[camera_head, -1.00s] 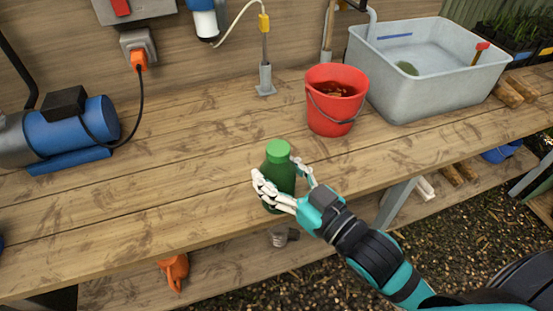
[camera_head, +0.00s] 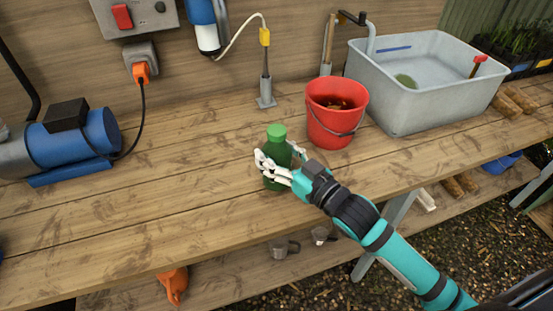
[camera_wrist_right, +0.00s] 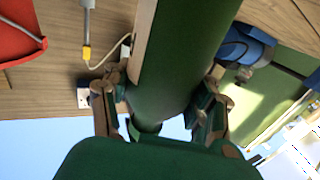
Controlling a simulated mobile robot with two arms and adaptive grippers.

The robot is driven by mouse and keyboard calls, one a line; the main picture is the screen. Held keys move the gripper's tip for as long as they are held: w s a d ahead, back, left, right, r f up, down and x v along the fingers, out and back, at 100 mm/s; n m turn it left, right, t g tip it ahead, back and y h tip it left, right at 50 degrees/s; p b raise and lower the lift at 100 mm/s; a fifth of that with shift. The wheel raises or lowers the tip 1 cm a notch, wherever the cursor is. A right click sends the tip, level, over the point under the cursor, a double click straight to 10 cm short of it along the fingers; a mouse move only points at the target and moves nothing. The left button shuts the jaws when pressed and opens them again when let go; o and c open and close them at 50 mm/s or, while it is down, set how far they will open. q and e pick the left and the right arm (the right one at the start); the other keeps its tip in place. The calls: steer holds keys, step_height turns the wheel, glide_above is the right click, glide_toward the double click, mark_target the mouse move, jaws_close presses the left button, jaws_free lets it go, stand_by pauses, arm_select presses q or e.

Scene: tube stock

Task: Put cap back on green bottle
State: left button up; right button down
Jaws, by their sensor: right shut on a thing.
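The green bottle (camera_head: 275,178) is upright over the front part of the wooden bench, with a brighter green cap (camera_head: 276,131) on its top. I cannot tell whether the cap is screwed tight or whether the bottle's base touches the bench. My right gripper (camera_head: 277,166) is shut around the bottle's body from the front right, below the cap. In the right wrist view a dark green cylinder, the bottle (camera_wrist_right: 185,50), runs between the two fingers of my right gripper (camera_wrist_right: 160,105). My left gripper is not in view.
On the bench (camera_head: 150,215), a red bucket (camera_head: 333,122) stands behind and right of the bottle. A grey basin (camera_head: 440,105) is further right and a blue pump (camera_head: 70,148) at the left. The bench between pump and bottle is clear. Cups (camera_head: 283,247) sit on the lower shelf.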

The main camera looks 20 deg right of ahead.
steer(key=shift+f, duration=0.9)
steer(key=shift+f, duration=0.1)
steer(key=shift+c, duration=1.9)
jaws_free()
steer(key=shift+f, duration=0.1)
steer(key=shift+r, duration=0.2)
steer(key=shift+s+d+f, duration=0.1)
steer(key=shift+s+d, duration=0.05)
steer(key=shift+s, duration=0.25)
steer(key=p+v, duration=0.2)
steer(key=v, duration=0.9)
steer(key=shift+s+d, duration=0.1)
steer(key=shift+s, duration=0.05)
